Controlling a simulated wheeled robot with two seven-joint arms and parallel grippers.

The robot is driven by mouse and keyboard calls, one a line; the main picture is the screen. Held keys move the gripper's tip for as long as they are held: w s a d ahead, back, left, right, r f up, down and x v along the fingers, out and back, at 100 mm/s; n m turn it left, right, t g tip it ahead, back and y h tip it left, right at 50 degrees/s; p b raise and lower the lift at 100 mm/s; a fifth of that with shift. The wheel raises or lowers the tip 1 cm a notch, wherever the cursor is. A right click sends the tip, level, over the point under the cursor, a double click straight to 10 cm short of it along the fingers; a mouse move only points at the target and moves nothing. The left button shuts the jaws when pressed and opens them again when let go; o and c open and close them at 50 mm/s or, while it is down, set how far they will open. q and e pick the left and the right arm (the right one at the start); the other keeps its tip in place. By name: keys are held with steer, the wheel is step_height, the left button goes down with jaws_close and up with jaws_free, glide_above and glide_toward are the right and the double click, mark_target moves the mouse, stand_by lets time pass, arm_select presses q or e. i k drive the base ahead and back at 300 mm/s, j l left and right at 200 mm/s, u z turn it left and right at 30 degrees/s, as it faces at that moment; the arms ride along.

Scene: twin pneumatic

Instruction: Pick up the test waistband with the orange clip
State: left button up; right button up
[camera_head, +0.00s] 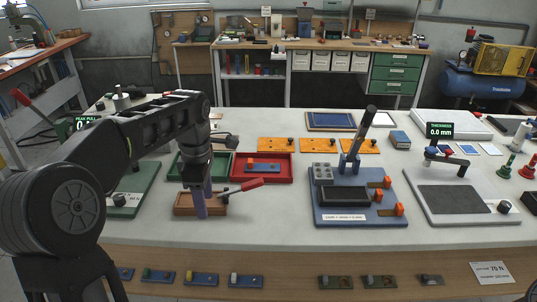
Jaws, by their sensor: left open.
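A blue strip (263,168) with a small orange piece at its left end lies in the red tray (283,180); it looks like the test waistband with the orange clip, but it is too small to be sure. My left gripper (199,203) points down over the brown wooden tray (221,207), to the left of and nearer than the red tray. It is open and apart from the blue strip. The fingers are partly hard to make out. My right gripper does not show.
A blue fixture (330,216) with orange clips and a tall dark handle stands right of centre. A green tray (176,168) lies behind my arm. Orange boards (304,145) lie behind. Bare tabletop shows between the trays and the fixture.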

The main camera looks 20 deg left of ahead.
mark_target(251, 167)
steer(key=i, duration=1)
